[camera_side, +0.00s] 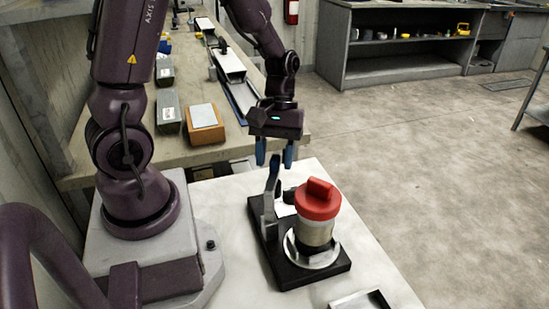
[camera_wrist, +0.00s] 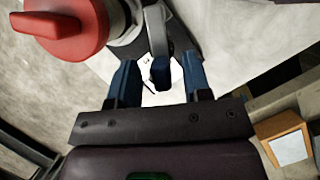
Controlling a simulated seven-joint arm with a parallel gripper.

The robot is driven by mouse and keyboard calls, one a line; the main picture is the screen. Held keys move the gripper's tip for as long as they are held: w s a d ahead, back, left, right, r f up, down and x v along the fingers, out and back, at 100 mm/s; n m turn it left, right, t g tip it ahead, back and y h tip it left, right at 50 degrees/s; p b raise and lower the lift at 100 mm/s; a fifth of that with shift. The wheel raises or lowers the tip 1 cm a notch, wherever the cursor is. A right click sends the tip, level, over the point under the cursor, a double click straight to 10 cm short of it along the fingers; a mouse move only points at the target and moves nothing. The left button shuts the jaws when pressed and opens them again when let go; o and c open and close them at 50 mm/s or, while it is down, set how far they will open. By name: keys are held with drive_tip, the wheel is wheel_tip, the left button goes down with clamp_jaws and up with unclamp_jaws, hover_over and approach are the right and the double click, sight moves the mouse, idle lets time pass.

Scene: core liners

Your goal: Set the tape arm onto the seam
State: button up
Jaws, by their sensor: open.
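My gripper (camera_side: 275,153) is open above the rear of a black base plate (camera_side: 316,269). In the wrist view my gripper (camera_wrist: 158,80) shows two blue fingers apart. The tape arm (camera_side: 271,190) is a grey upright piece at the left of the plate, with its top just below the fingers. In the wrist view the tape arm (camera_wrist: 156,30) ends in a dark blue tip between the fingers, with gaps on both sides. A metal cylinder (camera_side: 314,232) with a red cap (camera_side: 318,200) stands on the plate, right of the arm. I cannot make out the seam.
The plate rests on a pale table (camera_side: 225,205). A metal tray (camera_side: 362,301) lies at the table's front edge. A bench behind holds grey boxes (camera_side: 168,110), an orange-brown box (camera_side: 204,124) and a long rail (camera_side: 240,97). The table's right side is clear.

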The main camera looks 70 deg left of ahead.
drive_tip(key=shift+d+f, duration=0.15)
drive_tip(key=shift+f, duration=0.2)
clamp_jaws()
drive_tip(key=shift+w+d+r+m+g+y, duration=0.1)
drive_tip(key=shift+w+d+m+g+y, duration=0.3)
drive_tip(key=shift+m, duration=0.9)
drive_tip(key=shift+w+d+f+m+g+y, duration=0.1)
drive_tip(key=shift+w+d+m+g+y, duration=0.25)
drive_tip(key=shift+m, duration=0.95)
drive_tip(key=shift+w+d+r+m+g+y, duration=0.1)
drive_tip(key=shift+w+d+m+g+y, duration=0.3)
drive_tip(key=shift+m, duration=0.9)
drive_tip(key=shift+d, duration=0.1)
